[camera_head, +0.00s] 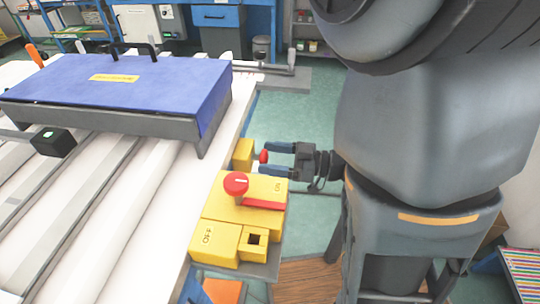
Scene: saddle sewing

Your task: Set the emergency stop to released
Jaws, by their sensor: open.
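A small yellow housing (243,153) sits at the right edge of the white worktable, with a small red button (264,156) on its right side. My gripper (266,158) points left towards it, with its two blue-tipped fingers open and apart. The red button shows between the fingertips; whether they touch it I cannot tell. Which of the two red parts is the emergency stop is not clearly marked in this view.
A blue-covered frame (125,85) with a black handle stands on the white worktable (120,235), left of my gripper. A black block (52,142) is at the left. Green floor lies beyond the table edge. A blue workbench (218,17) stands at the back.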

